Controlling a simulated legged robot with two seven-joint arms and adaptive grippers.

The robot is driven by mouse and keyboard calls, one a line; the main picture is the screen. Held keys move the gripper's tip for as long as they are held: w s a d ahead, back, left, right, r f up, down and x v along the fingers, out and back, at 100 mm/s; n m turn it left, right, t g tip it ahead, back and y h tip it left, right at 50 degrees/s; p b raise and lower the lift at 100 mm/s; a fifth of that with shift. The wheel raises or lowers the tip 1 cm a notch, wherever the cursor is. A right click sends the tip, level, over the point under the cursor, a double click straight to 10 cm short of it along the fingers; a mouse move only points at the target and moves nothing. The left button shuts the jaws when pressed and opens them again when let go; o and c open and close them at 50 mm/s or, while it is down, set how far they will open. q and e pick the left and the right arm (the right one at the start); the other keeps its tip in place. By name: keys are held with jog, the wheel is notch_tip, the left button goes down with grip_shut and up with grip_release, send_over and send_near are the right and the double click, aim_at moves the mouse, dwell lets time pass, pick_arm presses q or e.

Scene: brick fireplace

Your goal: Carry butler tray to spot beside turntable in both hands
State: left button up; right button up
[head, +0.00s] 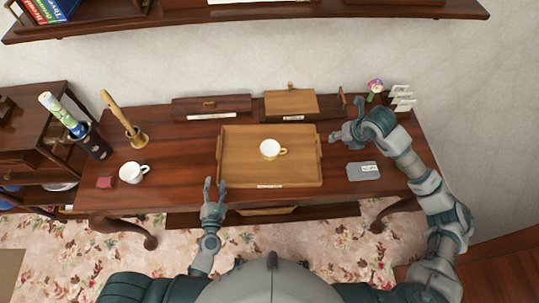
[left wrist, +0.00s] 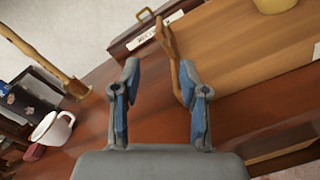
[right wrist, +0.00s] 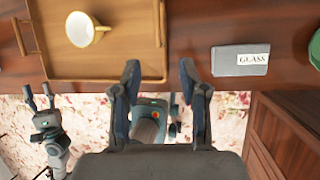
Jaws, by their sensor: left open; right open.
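The butler tray (head: 235,147), a wooden tray with raised side handles, lies flat on the dark wooden table. A white cup with a yellowish handle (head: 269,149) stands on it. My left gripper (head: 214,182) is open and empty near the tray's front left corner. In the left wrist view, the tray's left handle (left wrist: 168,48) shows beyond my open fingers (left wrist: 161,68). My right gripper (head: 345,120) is open and empty, right of the tray. In the right wrist view, the right handle (right wrist: 160,25) lies beyond the fingers (right wrist: 159,70). I cannot make out a turntable.
A grey slab labelled GLASS (head: 364,170) lies right of the tray. Wooden boxes (head: 291,103) stand behind. Bare tabletop (head: 185,160) lies between mug and tray.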

aim_at(219, 139)
pick_arm(q)
jog(key=shift+w, duration=0.1)
pick_arm(e)
jog(key=shift+a, duration=0.1)
pick_arm(q)
jog(key=shift+w+a, duration=0.1)
jog(key=shift+w, duration=0.4)
jog(key=w, duration=1.1)
jog(key=w+a, duration=0.1)
jog(key=w, duration=0.4)
jog(key=shift+w, duration=0.15)
pick_arm(e)
jog(key=x, duration=1.7)
jog(key=shift+w+a+f, duration=0.1)
jog(key=shift+a+f, duration=0.05)
jog(key=shift+f, duration=0.1)
pick_arm(q)
grip_shut()
pick_arm(e)
grip_shut()
